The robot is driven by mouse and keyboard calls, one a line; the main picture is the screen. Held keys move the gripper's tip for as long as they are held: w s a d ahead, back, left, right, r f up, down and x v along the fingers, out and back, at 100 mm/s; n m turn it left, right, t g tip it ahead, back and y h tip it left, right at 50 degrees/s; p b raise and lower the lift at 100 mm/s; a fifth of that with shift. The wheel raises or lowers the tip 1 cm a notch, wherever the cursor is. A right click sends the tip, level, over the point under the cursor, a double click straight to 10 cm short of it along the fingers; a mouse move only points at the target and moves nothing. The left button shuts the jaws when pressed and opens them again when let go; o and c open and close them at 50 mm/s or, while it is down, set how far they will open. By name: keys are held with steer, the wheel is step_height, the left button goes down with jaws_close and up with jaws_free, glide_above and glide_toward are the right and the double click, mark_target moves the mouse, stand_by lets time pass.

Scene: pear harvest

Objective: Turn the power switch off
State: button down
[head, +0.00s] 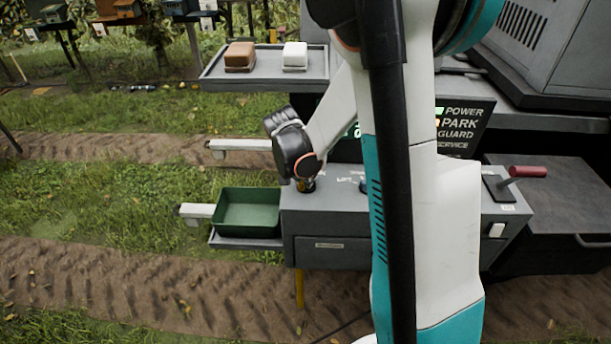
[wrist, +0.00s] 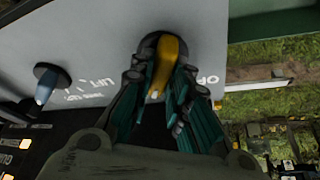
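A switch with a yellow handle (wrist: 160,66) stands in a dark round base on the grey control box (head: 335,215). White lettering, partly covered and seeming to begin "OF", lies to its right in the wrist view. My gripper (wrist: 161,84) reaches down over this switch, with one finger on each side of the handle and the tips close against it. In the head view my gripper (head: 306,184) is at the top of the box and covers most of the switch. The label panel (head: 463,127) reads POWER, PARK, GUARD and SERVICE, with a green light by POWER.
A second switch with a pale tip (wrist: 45,88) stands beside the "LIFT" lettering. A green tray (head: 247,222) sits left of the box. A shelf (head: 265,83) holds brown and white blocks.

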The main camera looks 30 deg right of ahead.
steer(key=shift+n, duration=0.3)
steer(key=n+t+b, duration=0.1)
steer(key=n, duration=0.1)
steer(key=n+y+b, duration=0.1)
steer(key=n, duration=0.2)
steer(key=shift+s+d+t, duration=0.1)
steer(key=shift+t, duration=0.3)
steer(key=n+y, duration=0.1)
steer(key=n, duration=0.2)
steer(key=n+y+b, duration=0.1)
steer(key=n, duration=0.2)
steer(key=shift+t+y, duration=0.3)
steer(key=shift+t, duration=0.1)
steer(key=shift+n, duration=0.3)
steer(key=c, duration=1.5)
jaws_free()
steer(key=shift+r, duration=0.1)
